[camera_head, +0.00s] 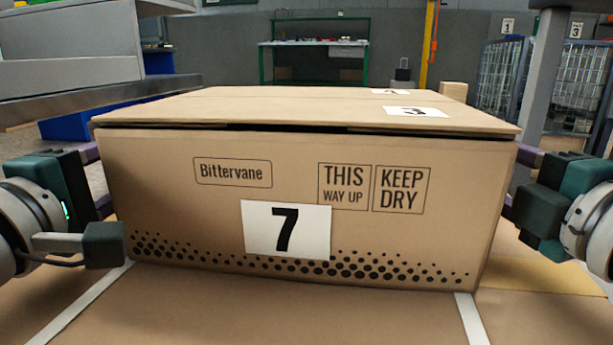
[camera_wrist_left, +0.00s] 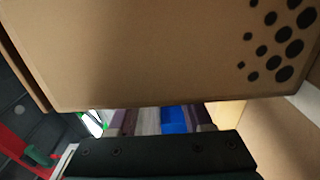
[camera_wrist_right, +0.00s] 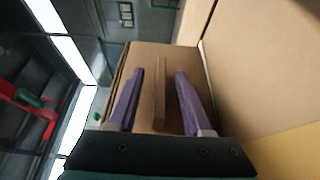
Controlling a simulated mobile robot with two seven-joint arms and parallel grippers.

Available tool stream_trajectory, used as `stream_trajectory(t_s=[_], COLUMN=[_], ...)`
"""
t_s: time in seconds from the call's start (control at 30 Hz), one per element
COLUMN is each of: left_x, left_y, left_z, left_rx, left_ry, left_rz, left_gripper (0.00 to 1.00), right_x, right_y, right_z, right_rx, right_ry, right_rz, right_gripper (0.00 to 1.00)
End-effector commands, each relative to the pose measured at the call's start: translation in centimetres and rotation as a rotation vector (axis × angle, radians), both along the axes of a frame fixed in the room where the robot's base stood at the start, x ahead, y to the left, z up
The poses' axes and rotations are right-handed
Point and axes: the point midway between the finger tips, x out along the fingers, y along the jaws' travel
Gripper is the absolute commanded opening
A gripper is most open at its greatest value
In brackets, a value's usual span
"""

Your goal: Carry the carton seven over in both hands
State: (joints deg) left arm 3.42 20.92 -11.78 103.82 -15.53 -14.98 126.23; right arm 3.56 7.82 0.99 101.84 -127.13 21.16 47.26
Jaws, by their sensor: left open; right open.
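The carton seven (camera_head: 350,235) fills the middle of the head view, upright, with a "7" label on its front. My left gripper (camera_head: 98,178) is at its left side and my right gripper (camera_head: 514,180) at its right side. In the right wrist view the open purple fingers (camera_wrist_right: 159,74) stand on either side of a narrow raised strip (camera_wrist_right: 159,105) on the carton's side. In the left wrist view the dotted front of the carton (camera_wrist_left: 130,50) hides the left fingertips, so contact there cannot be told.
The carton sits over a brown surface (camera_head: 250,310) with white strips (camera_head: 75,315). A grey metal structure (camera_head: 75,60) stands close at the upper left. A green workbench (camera_head: 313,50) and wire cages (camera_head: 500,75) stand in the background.

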Motion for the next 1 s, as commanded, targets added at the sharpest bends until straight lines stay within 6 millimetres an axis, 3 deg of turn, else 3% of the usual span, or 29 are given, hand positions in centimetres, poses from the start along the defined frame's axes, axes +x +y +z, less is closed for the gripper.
stream_trajectory(t_s=[0.2,0.53,1.0], left_x=[1.8,2.0,2.0], left_y=[-0.3,-0.3,-0.3], left_z=[0.0,0.0,0.0], left_rx=[-0.001,0.0,-0.001], left_ry=[0.0,0.001,0.0], left_rz=[0.0,-0.001,0.0], left_gripper=[0.5,0.5,0.0], right_x=[1.8,1.9,1.9], right_y=[0.5,0.5,0.5], right_z=[0.0,0.0,0.0], right_rx=[-0.002,-0.002,-0.001], right_ry=[-0.001,0.0,0.001], right_rz=[0.0,0.0,0.0], right_gripper=[0.5,0.5,0.0])
